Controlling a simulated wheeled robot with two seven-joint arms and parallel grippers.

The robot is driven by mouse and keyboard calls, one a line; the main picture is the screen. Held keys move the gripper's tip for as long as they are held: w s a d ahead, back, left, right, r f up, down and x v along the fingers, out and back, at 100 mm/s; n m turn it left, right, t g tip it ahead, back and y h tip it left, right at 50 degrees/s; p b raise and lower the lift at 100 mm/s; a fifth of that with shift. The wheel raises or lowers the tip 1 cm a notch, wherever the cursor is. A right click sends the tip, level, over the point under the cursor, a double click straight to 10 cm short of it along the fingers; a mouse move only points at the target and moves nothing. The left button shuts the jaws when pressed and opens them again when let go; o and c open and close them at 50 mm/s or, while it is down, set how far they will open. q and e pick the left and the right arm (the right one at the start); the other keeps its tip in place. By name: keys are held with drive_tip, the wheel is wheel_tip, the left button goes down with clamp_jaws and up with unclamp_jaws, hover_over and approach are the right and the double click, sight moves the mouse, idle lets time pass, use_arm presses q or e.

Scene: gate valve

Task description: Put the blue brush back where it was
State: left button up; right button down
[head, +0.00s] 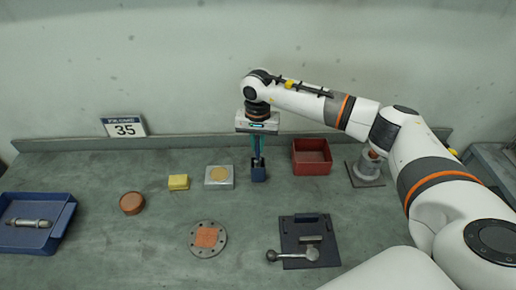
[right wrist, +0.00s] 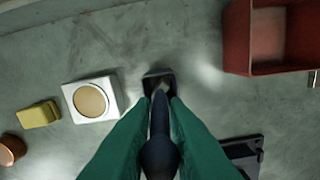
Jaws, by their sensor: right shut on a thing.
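My right gripper (head: 257,150) hangs pointing down over the back middle of the table. Its green fingers (right wrist: 160,130) are shut on the blue brush, whose dark handle (right wrist: 160,150) stands between them in the right wrist view. Below the fingers is a dark blue, box-like piece (head: 258,174) at table level, and it also shows in the right wrist view (right wrist: 152,82). The brush's lower end meets this piece; I cannot tell whether it is a holder or the brush's own head. My left gripper is not in view.
A silver block with a tan disc (head: 219,184) stands left of the brush, with a yellow block (head: 178,182) beyond it. A red bin (head: 311,168) is to the right. A flange (head: 208,251) and a dark plate with a lever (head: 323,256) lie nearer.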

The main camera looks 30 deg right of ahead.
sight(258, 160)
wheel_tip(258, 160, down, 2)
drive_tip(key=shift+f+p, duration=0.2)
drive_tip(key=shift+p, duration=0.25)
drive_tip(key=shift+f, duration=0.3)
drive_tip(key=shift+f+b, duration=0.2)
drive_tip(key=shift+b, duration=0.15)
drive_tip(key=c, duration=1.4)
unclamp_jaws()
drive_tip(key=shift+r, duration=0.1)
